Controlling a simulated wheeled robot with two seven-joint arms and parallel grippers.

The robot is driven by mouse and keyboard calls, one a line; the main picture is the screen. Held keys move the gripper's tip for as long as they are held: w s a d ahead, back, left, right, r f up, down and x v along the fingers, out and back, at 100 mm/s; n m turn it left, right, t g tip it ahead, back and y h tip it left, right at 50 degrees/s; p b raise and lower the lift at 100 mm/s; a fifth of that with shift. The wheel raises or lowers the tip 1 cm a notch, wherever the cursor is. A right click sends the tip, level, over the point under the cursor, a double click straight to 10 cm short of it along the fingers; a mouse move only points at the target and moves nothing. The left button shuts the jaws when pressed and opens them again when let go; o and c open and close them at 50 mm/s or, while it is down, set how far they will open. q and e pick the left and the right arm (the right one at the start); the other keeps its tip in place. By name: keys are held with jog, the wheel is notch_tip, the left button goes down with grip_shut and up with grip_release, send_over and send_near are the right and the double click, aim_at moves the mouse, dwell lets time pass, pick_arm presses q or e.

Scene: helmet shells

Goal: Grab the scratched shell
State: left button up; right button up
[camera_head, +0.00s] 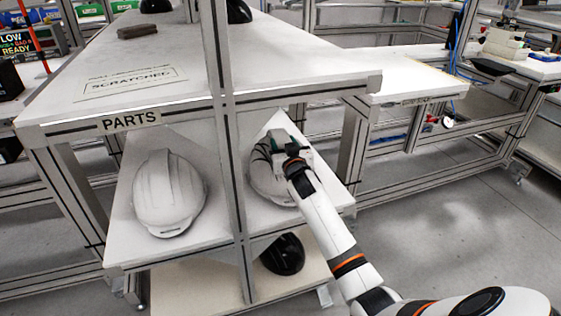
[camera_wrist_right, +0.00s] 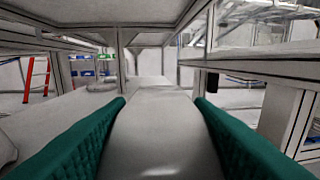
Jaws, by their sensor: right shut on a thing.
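A white helmet shell (camera_head: 268,182) with dark marks on its upper left side sits on the right part of the white shelf under the table. My right gripper (camera_head: 281,146) is at the top of this shell and hides part of it. In the right wrist view, the two green finger pads are on either side of the white shell (camera_wrist_right: 158,135), shut on it. A second white shell (camera_head: 169,192), with no clear marks on it, stands on the left part of the same shelf. My left gripper is out of view.
A frame post (camera_head: 236,190) stands between the two shells. The tabletop (camera_head: 150,65), with a "SCRATCHED" label (camera_head: 131,84), is above the shelf. A "PARTS" label (camera_head: 130,121) is on its front edge. A black shell (camera_head: 283,254) lies on the lower shelf. Open floor (camera_head: 450,220) is at right.

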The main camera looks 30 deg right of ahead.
jog(key=shift+f, duration=0.1)
jog(key=shift+c, duration=1.4)
grip_shut()
